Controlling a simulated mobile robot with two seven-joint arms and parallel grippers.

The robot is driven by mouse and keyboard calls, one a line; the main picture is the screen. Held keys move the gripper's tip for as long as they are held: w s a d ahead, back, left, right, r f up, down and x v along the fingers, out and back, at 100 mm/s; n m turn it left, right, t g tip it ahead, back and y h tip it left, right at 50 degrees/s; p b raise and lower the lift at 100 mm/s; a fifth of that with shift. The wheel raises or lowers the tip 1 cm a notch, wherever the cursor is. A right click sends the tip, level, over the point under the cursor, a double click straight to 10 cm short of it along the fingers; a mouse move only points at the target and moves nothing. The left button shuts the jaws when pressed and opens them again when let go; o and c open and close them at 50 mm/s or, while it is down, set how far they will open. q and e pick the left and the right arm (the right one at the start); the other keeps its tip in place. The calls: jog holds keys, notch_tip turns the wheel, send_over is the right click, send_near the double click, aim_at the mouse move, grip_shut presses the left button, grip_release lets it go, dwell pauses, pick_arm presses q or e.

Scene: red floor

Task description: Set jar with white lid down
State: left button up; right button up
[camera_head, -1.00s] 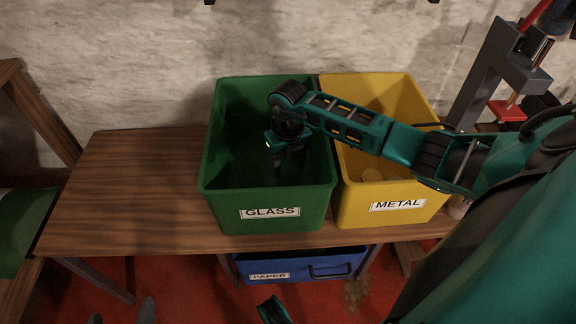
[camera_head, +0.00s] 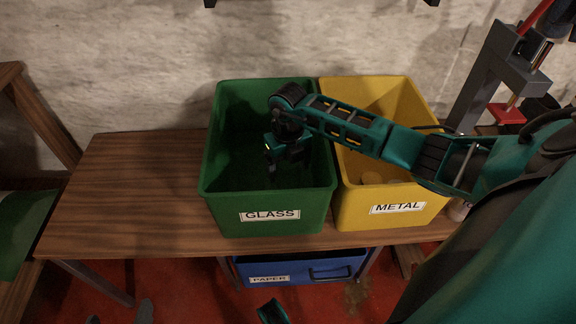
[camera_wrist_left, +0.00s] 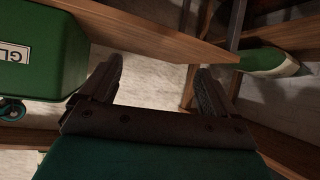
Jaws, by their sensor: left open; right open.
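My right gripper (camera_head: 288,158) reaches in from the right over the open green GLASS bin (camera_head: 268,226). It is open, with its fingers over the bin's dark inside, and I see nothing between them. I cannot make out the jar with the white lid; the bin's floor is too dark to tell what lies there. My left gripper (camera_wrist_left: 157,88) is open and empty in the left wrist view, with bare wall and wood behind its fingers. Its fingertips show low at the left in the head view (camera_head: 120,314).
The wooden table (camera_head: 130,195) is clear at left. A blue PAPER bin (camera_head: 300,266) is below. A grey press (camera_head: 490,75) stands at right.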

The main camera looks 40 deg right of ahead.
pick_arm(q)
jog(key=shift+s+a+r+p, duration=0.3)
jog(key=shift+a+r+p, duration=0.35)
jog(key=shift+p, duration=0.95)
pick_arm(e)
notch_tip(320, 180, up, 12)
pick_arm(q)
jog(key=shift+d, duration=0.1)
pick_arm(e)
jog(key=shift+f, duration=0.1)
